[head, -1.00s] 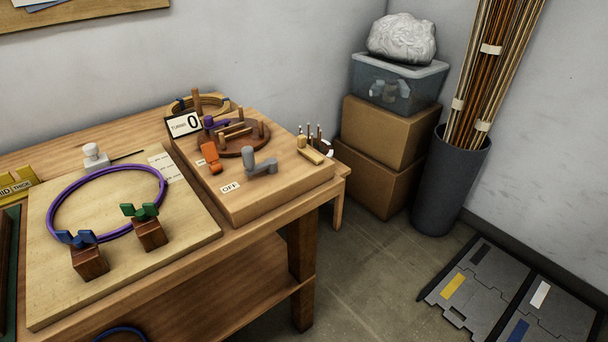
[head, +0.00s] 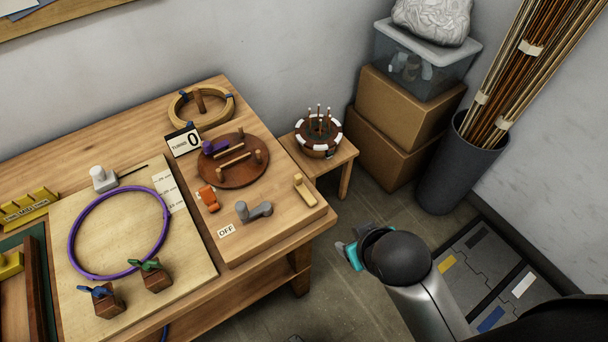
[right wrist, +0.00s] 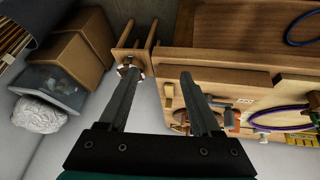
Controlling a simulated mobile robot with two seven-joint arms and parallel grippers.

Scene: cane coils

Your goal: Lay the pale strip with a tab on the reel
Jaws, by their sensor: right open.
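The pale strip with a tab (head: 304,190) lies near the right edge of the winding board, with a small raised block at one end. It also appears in the right wrist view (right wrist: 168,93), seen between the fingers. The reel (head: 233,173) is a round dark-wood disc with pegs, thin bars and a purple piece on it, left of the strip. My right gripper (head: 350,252) is open, off the table to the right and front of the strip, largely hidden behind my arm. In the right wrist view its fingers (right wrist: 158,78) are apart and empty. My left gripper is out of view.
A grey lever (head: 254,211) and an orange clip (head: 208,199) stand by the reel. A pale coil (head: 228,104) lies behind it. A purple ring (head: 72,240) rests on the left board. A stool (head: 340,158) bears a round pegged holder (head: 319,147). Boxes (head: 400,105) stand behind.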

